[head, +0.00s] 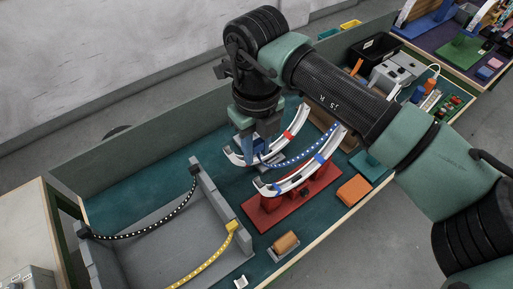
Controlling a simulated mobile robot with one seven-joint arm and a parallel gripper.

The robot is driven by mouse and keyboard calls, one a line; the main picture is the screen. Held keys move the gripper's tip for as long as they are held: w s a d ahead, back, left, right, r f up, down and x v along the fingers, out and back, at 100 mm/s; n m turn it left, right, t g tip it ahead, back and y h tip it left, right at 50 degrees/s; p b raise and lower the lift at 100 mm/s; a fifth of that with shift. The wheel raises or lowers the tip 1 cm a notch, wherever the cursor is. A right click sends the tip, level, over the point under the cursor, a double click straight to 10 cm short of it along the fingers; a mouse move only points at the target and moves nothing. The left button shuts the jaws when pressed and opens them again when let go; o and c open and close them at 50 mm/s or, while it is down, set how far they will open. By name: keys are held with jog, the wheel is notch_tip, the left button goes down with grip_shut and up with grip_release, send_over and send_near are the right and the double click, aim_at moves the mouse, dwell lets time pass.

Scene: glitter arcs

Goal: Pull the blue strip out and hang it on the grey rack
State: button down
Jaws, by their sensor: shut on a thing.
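The blue strip (303,153), dotted with small white lights, curves between two white arc holders (299,177) on a red base. Its left end meets my gripper (259,158); its right end lies near the top of the arcs. My gripper points down and is shut on the strip's left end; the fingertips are small and partly hidden. The grey rack (218,207) stands at the lower left. A black strip (157,229) with light dots and a yellow strip (207,266) hang across it, sagging, with a space between them.
An orange block (354,190) and a tan roll in a small tray (286,243) lie right of and below the red base. A black bin (374,50) and grey boxes stand at the back right. A grey-green wall (135,158) runs behind the rack.

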jog(key=shift+r+p, duration=1.75)
jog(key=shift+r, duration=1.75)
